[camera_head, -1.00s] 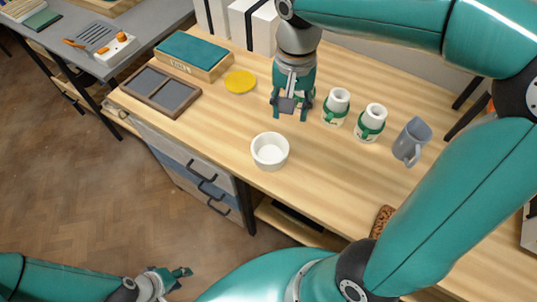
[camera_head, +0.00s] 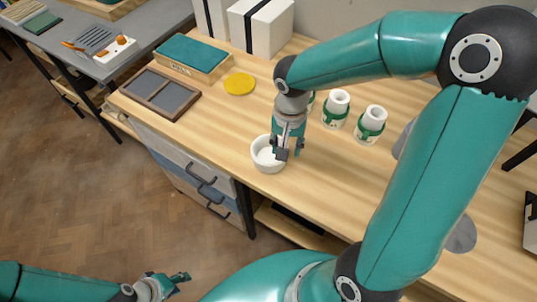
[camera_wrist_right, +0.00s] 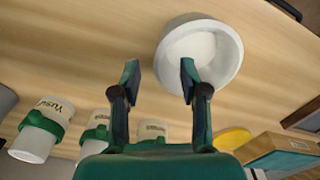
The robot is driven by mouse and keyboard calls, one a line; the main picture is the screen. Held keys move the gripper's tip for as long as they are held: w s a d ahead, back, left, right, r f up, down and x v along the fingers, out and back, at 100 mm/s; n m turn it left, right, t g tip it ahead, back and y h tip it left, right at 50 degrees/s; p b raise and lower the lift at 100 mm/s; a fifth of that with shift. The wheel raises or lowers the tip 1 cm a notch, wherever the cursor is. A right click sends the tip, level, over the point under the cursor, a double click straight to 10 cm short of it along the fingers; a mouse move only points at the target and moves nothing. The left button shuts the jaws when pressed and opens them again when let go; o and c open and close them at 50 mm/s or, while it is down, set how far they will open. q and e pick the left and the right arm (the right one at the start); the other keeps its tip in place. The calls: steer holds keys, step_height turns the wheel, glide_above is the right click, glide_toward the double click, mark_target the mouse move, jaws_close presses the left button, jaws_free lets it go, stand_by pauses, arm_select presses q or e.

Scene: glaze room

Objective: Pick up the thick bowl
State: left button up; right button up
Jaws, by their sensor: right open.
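The thick bowl (camera_head: 263,163) is white and round, upright near the front edge of the wooden table. My right gripper (camera_head: 287,154) is low at the bowl's right side in the head view and covers part of its rim. In the right wrist view my right gripper (camera_wrist_right: 159,73) is open and empty. The bowl (camera_wrist_right: 203,50) is mostly right of the jaws there, and the right finger overlaps its near-left rim. I cannot tell whether that finger touches it. My left gripper (camera_head: 166,284) is away at the bottom left over the floor; its jaws are too small to read.
White bottles with green bands (camera_head: 336,108) (camera_head: 370,124) stand right of my right gripper. A yellow disc (camera_head: 239,84), a dark two-panel tray (camera_head: 160,93) and a teal-topped box (camera_head: 194,58) are behind left. Table left of the bowl is clear.

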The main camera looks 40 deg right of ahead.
mark_target(270, 155)
steer(key=shift+f, duration=1.35)
jaws_close()
